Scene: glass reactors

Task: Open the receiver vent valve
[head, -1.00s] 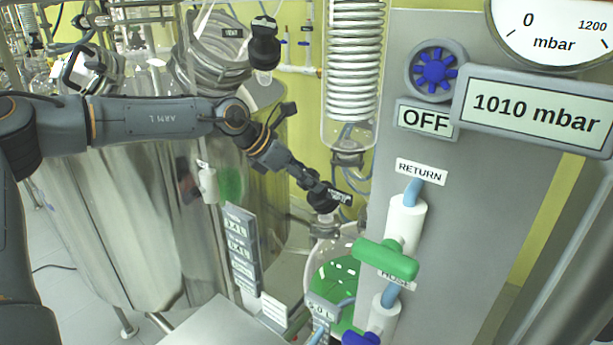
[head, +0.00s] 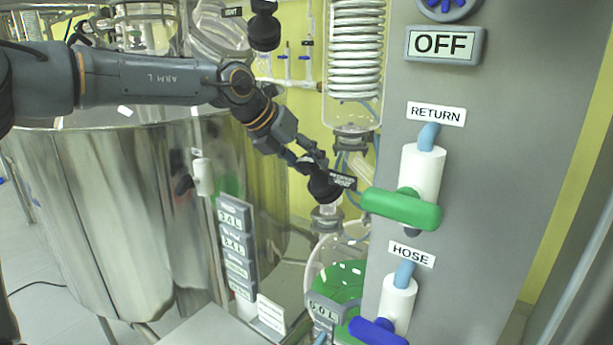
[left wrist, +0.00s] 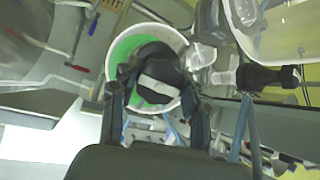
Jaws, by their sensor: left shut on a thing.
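The receiver vent valve (head: 326,188) has a black knob on a clear glass neck above the round glass receiver (head: 318,262), which holds green liquid. A small dark label sits beside the knob, too small to read surely. My left gripper (head: 313,174) reaches down from the upper left and is shut on the black knob. In the left wrist view the knob (left wrist: 158,68) sits between the two fingers of my left gripper (left wrist: 157,92), with the green liquid behind it. My right gripper is not in view.
A grey panel (head: 495,150) on the right carries a green-handled RETURN valve (head: 400,208) and a blue-handled HOSE valve (head: 378,331), close right of my gripper. A glass coil condenser (head: 355,60) hangs above. A large steel vessel (head: 120,220) stands at left.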

